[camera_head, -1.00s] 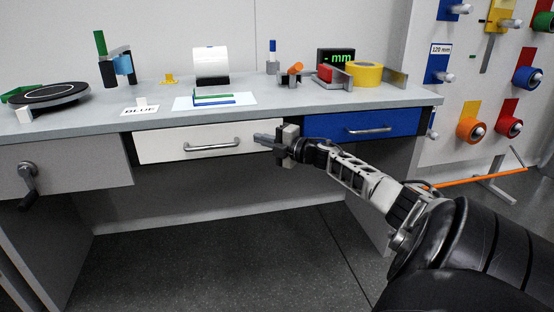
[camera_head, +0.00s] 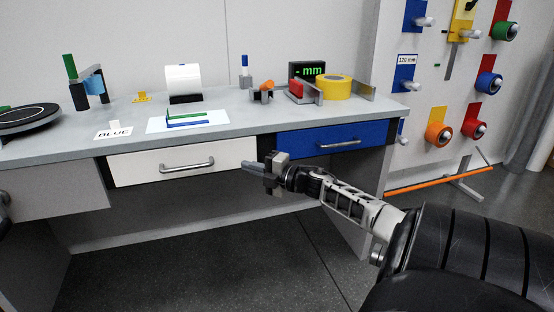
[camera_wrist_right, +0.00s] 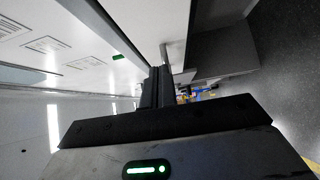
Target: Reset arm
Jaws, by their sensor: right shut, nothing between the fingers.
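My right arm comes in from the lower right in the head view. Its gripper (camera_head: 254,167) is shut and empty, in front of the desk between the white drawer (camera_head: 140,170) and the blue drawer (camera_head: 310,143). The fingers point left and look apart from both drawer handles. In the right wrist view the two dark fingers (camera_wrist_right: 157,88) lie together with nothing between them. My left gripper is not in view.
The grey desk (camera_head: 235,122) carries a black turntable (camera_head: 28,118), a white sheet with coloured bars, a paper roll (camera_head: 183,80), a yellow tape roll (camera_head: 333,88) and a display. A panel with coloured knobs (camera_head: 489,84) stands at the right. Floor in front is clear.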

